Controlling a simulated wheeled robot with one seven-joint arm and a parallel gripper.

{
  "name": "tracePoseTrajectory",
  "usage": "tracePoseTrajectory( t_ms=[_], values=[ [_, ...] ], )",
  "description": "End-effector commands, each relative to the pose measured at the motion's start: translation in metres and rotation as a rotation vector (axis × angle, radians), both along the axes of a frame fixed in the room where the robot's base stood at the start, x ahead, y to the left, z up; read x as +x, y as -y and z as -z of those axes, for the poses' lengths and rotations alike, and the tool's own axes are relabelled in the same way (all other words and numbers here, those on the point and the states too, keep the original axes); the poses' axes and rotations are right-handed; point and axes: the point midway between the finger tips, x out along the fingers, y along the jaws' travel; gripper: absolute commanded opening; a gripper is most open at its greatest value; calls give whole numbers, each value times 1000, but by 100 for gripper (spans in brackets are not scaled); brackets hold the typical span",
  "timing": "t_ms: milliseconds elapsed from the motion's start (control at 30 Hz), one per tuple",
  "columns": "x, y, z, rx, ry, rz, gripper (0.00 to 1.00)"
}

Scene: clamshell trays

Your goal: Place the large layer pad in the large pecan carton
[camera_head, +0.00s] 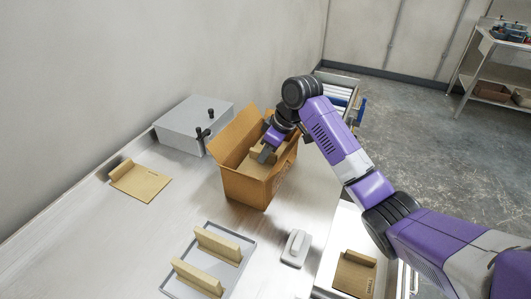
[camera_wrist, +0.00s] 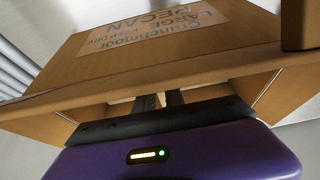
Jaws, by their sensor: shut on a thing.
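The large pecan carton (camera_head: 245,188) stands open on the table with its flaps up. Its printed label, reading "LARGE PECAN", shows in the wrist view (camera_wrist: 150,27). My gripper (camera_head: 265,154) reaches down into the carton's opening and is shut on a tan layer pad (camera_head: 257,165), which shows partly inside the carton walls. In the wrist view, the dark fingers of my gripper (camera_wrist: 160,101) go in past the carton's rim. The pad's lower part is hidden by the walls and my gripper, so I cannot tell whether it touches the bottom.
Another tan pad with a raised grip (camera_head: 140,183) lies at the left. A similar pad (camera_head: 355,273) lies at the lower right. A grey tray (camera_head: 246,262) holds two wooden-looking bars. A white handled object (camera_head: 296,247) and a grey box (camera_head: 190,122) stand near the carton.

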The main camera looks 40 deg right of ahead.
Motion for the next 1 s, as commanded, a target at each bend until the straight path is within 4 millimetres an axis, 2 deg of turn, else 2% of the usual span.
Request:
tracePoseTrajectory(
  t_ms=[100, 133, 200, 233, 533, 667, 767, 1000],
  values=[
    [0, 0, 4, 1, 0, 1, 0],
    [0, 0, 3, 0, 0, 1, 19],
    [0, 0, 3, 0, 0, 0, 33],
    [0, 0, 3, 0, 0, 0, 35],
    [0, 0, 2, 0, 0, 0, 35],
    [-1, 1, -6, -1, 1, -1, 35],
    [-6, 3, -19, -1, 3, 0, 35],
    [-24, 9, -66, -2, 3, 0, 35]
  ],
)
